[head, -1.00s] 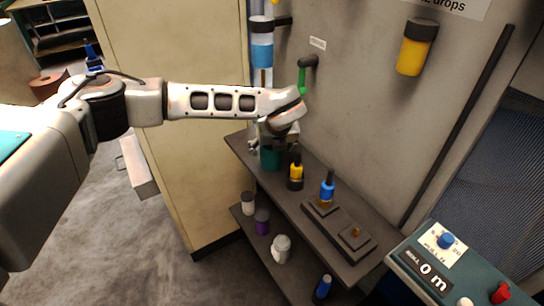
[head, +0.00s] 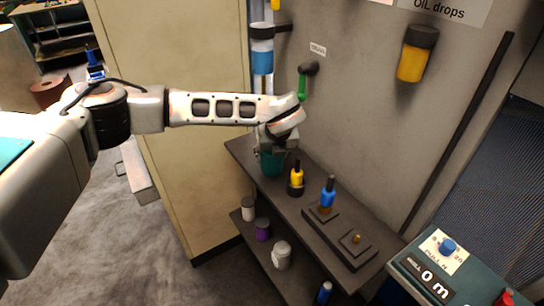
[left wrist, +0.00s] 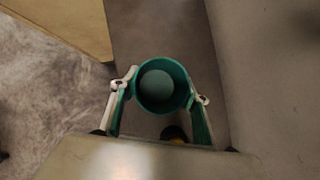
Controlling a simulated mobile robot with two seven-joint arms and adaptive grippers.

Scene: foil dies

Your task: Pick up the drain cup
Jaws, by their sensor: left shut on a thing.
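The drain cup (head: 271,163) is a teal cup at the far left end of the upper wall shelf. In the left wrist view the cup (left wrist: 162,84) is seen from above, with an open round mouth and a paler round inside. My left gripper (left wrist: 160,92) has one finger on each side of the cup and is shut on it. In the head view the left gripper (head: 276,147) covers the cup's upper part. Whether the cup's base touches the shelf is hard to tell. My right gripper does not show.
The shelf (head: 334,222) also bears a yellow-topped bottle (head: 296,176) close to the cup and a blue bottle (head: 328,191) in a dark stand. A green-handled tap (head: 302,86) sticks out of the wall above. A tan cabinet (head: 180,70) stands left of the shelf.

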